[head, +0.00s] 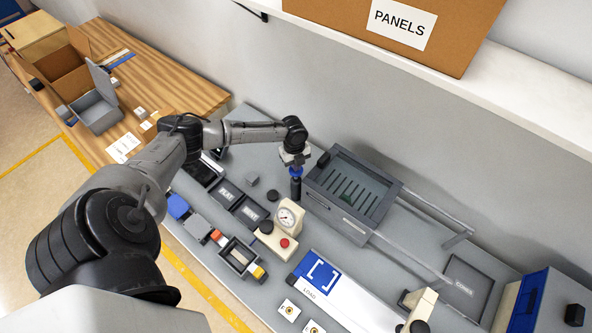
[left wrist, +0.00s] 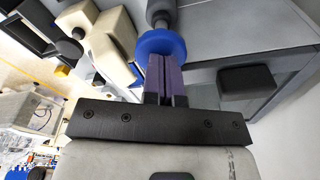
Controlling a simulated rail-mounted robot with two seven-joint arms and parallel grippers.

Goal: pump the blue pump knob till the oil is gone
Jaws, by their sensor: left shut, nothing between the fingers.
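The blue pump knob (head: 296,172) is a round cap on a dark upright pump body (head: 296,188), left of the grey slotted box. It also shows in the left wrist view (left wrist: 160,41), just beyond the fingertips. My left gripper (head: 295,163) is directly above the knob, with its fingers (left wrist: 164,62) shut together and empty. The fingertips are at the knob's top; I cannot tell whether they touch it. No oil can be made out. My right gripper is not in view.
A grey box with a slotted window (head: 352,190) stands close right of the pump. A cream gauge (head: 289,217) and a red button (head: 284,243) are in front. Black labelled trays (head: 250,211) lie to the left. A shelf with a PANELS carton (head: 400,32) hangs above.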

